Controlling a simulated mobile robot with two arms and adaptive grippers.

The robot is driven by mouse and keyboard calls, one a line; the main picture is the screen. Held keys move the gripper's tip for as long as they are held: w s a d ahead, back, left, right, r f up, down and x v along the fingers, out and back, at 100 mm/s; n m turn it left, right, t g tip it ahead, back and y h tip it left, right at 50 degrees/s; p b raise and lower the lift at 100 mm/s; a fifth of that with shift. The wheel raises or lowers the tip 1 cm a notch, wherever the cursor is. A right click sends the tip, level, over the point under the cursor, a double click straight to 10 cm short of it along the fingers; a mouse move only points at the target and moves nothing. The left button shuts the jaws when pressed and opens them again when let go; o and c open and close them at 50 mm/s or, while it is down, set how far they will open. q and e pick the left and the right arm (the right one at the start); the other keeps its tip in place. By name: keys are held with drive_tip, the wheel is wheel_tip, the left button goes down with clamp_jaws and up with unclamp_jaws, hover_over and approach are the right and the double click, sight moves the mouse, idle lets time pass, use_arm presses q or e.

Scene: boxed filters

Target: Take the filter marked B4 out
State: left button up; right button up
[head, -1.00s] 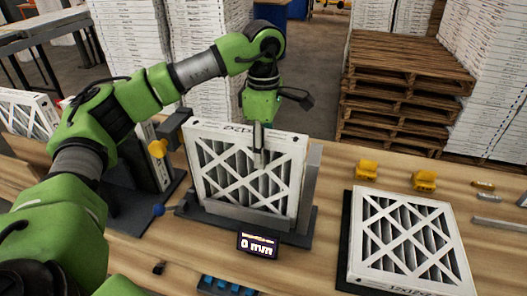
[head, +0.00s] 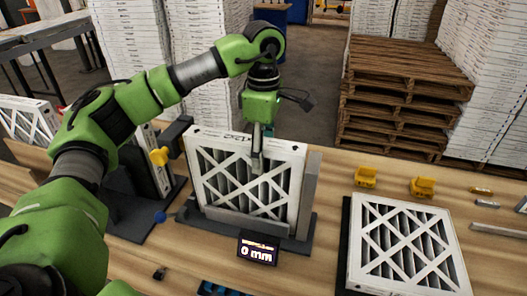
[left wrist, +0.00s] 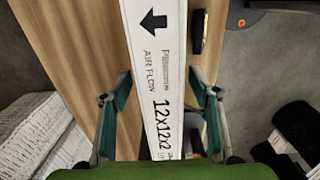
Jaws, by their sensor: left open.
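A white-framed square filter (head: 222,178) stands upright in a dark stand (head: 190,214) at the middle of the bench. No B4 mark can be read on it. My left gripper (head: 257,150) points down at its top edge, with one finger in front of its face. In the left wrist view the filter's top edge (left wrist: 155,60) reads 12x12x2 and AIR FLOW with an arrow. There my left gripper (left wrist: 161,100) is open, one finger on each side of the edge, with visible gaps. My right gripper is not in view.
Another filter (head: 405,245) lies flat on a dark pad at the right. A further filter (head: 30,122) stands at the left, partly behind my arm. A display (head: 258,250) reads 0 mm. Yellow clips (head: 365,176) and small metal parts lie at the bench's back right. Pallets (head: 405,90) stand behind.

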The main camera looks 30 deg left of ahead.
use_arm(q)
wheel_tip(320, 180, up, 12)
idle(0.5)
